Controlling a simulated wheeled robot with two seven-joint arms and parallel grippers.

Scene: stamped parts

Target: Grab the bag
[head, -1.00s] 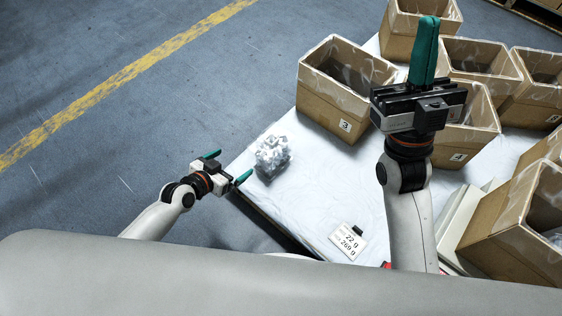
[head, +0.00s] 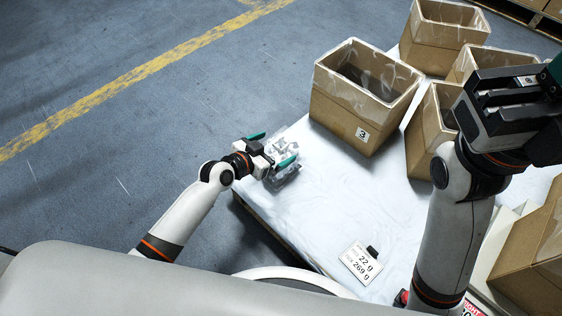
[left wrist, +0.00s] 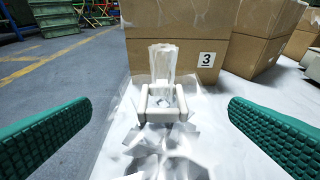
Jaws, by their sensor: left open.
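The bag (head: 283,172) is a clear, crinkled plastic bag with pale parts inside. It lies on the white-covered table near its left edge in the head view. My left gripper (head: 272,149) is open, with its green fingers on either side of the bag. In the left wrist view the bag (left wrist: 160,110) stands between the two spread fingers, with a visible gap on each side. Its clear top sticks up. My right gripper (head: 552,75) is at the right edge of the head view, its fingers mostly cut off.
A cardboard box marked 3 (head: 340,112) stands just beyond the bag, with several more open boxes behind and to the right. A label card (head: 361,262) lies on the table (head: 325,205) near the front. The floor left of the table is clear.

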